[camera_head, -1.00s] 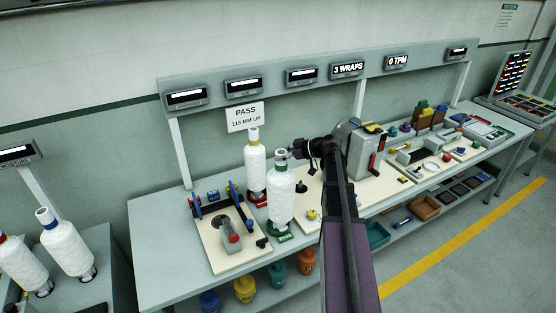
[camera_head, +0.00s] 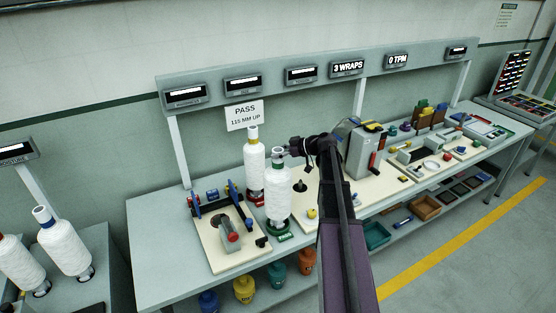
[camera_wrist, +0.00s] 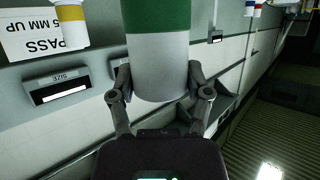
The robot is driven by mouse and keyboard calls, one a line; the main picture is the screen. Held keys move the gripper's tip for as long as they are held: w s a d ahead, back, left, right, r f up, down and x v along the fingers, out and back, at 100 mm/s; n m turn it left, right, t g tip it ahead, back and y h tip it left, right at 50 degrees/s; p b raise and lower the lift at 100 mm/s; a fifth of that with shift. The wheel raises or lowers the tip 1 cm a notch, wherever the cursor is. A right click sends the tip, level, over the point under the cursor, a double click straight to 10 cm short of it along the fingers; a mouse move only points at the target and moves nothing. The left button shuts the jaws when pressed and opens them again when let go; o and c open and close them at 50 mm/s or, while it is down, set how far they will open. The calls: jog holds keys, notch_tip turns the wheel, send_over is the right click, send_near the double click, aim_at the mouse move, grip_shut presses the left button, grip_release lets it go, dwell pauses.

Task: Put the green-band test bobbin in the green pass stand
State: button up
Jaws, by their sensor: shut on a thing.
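The green-band test bobbin (camera_head: 277,192), a white yarn package on a tube, is upright with its tube top in my gripper (camera_head: 283,152). The wrist view shows the tube's green band (camera_wrist: 157,14) and my gripper (camera_wrist: 159,76), its fingers on both sides of the tube. The green pass stand (camera_head: 279,237) is on the bench directly under the bobbin in the head view. A dark part shows between the yarn and the stand. I cannot tell whether the bobbin is seated or just above. The stand's middle is partly hidden.
A yellow-band bobbin (camera_head: 254,165) stands close behind, on a red stand (camera_head: 256,199). A cream board with a grey-and-red device (camera_head: 230,236) lies to the left. A PASS sign (camera_head: 244,115) hangs behind. A grey machine (camera_head: 364,153) stands to the right.

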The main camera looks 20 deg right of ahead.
jog(key=shift+f+b, duration=0.8)
jog(key=shift+f, duration=0.3)
jog(key=o, duration=1.3)
jog(key=shift+o, duration=0.2)
jog(key=p+v, duration=0.4)
jog(key=v, duration=0.8)
jog(key=shift+p, duration=0.3)
jog(key=shift+a, duration=0.1)
